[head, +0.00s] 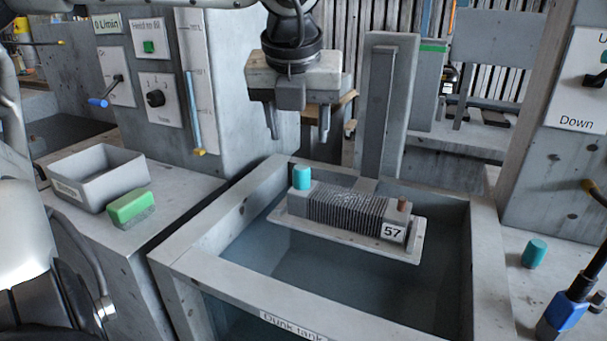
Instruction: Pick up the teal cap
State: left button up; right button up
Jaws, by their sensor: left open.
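One teal cap (302,177) sits upright on the left end of a grey finned block labelled 57 (345,210). A second teal cap (534,253) stands on the grey ledge right of the tank. A bare copper-coloured stub (404,205) shows at the block's right end. The block rests on a pale plate (320,234) inside the dunk tank (225,268). My left gripper (298,134) points down above the tank's back left part. Its two fingers are apart with nothing between them, above the cap on the block and not touching it. My right gripper is out of view.
A grey upright post (378,110) stands behind the block. A grey bin (94,177) and a green-topped block (130,207) lie on the left ledge. A blue-ended black handle (565,315) is at the lower right. Control panels stand at both sides.

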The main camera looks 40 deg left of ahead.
aim_at(302, 167)
pick_arm(q)
jog(key=x, duration=0.3)
jog(key=shift+f, duration=0.3)
jog(key=shift+p+x, duration=0.3)
jog(key=shift+x, duration=2.4)
jog(key=shift+s+d, duration=0.2)
jog(key=c, duration=1.1)
